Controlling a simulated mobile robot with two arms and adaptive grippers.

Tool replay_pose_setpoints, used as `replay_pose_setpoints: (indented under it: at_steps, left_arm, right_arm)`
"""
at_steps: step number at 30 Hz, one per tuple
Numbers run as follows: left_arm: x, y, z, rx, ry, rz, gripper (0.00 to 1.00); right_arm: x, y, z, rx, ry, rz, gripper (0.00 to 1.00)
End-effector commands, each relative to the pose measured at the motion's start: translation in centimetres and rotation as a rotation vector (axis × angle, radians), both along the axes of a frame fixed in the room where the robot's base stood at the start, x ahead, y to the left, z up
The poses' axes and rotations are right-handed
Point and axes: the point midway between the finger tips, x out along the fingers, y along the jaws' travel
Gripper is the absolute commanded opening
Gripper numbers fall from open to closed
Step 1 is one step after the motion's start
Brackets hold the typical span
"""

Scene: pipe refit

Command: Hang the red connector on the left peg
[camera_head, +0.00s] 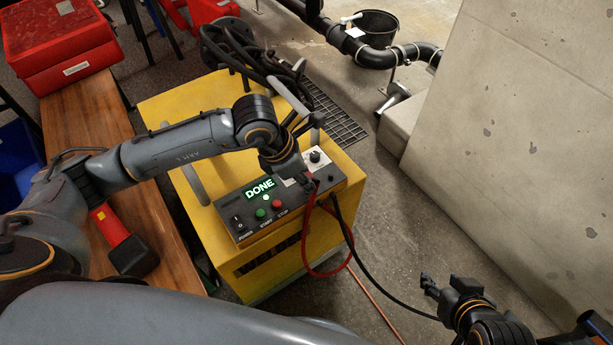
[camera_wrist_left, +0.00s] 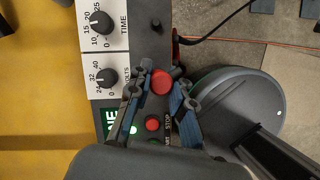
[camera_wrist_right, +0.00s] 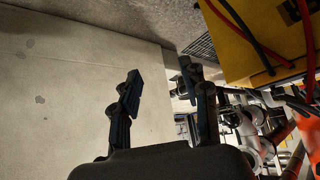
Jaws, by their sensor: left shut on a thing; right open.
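My left gripper (camera_head: 305,177) is over the right part of the yellow machine's control panel (camera_head: 255,222). In the left wrist view, its fingers (camera_wrist_left: 168,88) are closed around the red connector (camera_wrist_left: 161,82), whose round red end shows between the fingertips. In the head view the connector is mostly hidden by the gripper; a red cable (camera_head: 308,262) hangs from there in a loop down the machine's front. I cannot make out the left peg clearly in any view. My right gripper (camera_head: 436,287) is open and empty, right of the machine; its spread fingers (camera_wrist_right: 165,105) show in the right wrist view.
The panel has a lit DONE display (camera_head: 259,189), start and stop buttons and knobs. A black cable (camera_head: 385,292) runs from the machine towards the right gripper. A concrete block (camera_head: 530,130) stands at right. A wooden bench (camera_head: 95,120) with a red case (camera_head: 60,45) is at left.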

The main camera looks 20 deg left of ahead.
Motion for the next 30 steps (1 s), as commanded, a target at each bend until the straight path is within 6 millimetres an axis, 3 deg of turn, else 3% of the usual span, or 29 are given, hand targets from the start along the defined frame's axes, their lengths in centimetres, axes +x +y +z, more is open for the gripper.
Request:
replay_pose_setpoints:
  at_steps: [30]
  left_arm:
    - [0.0, 0.0, -0.5, 0.000, 0.000, 0.000, 0.00]
  right_arm:
    - [2.7, 0.7, 1.6, 0.027, -0.138, 0.009, 0.45]
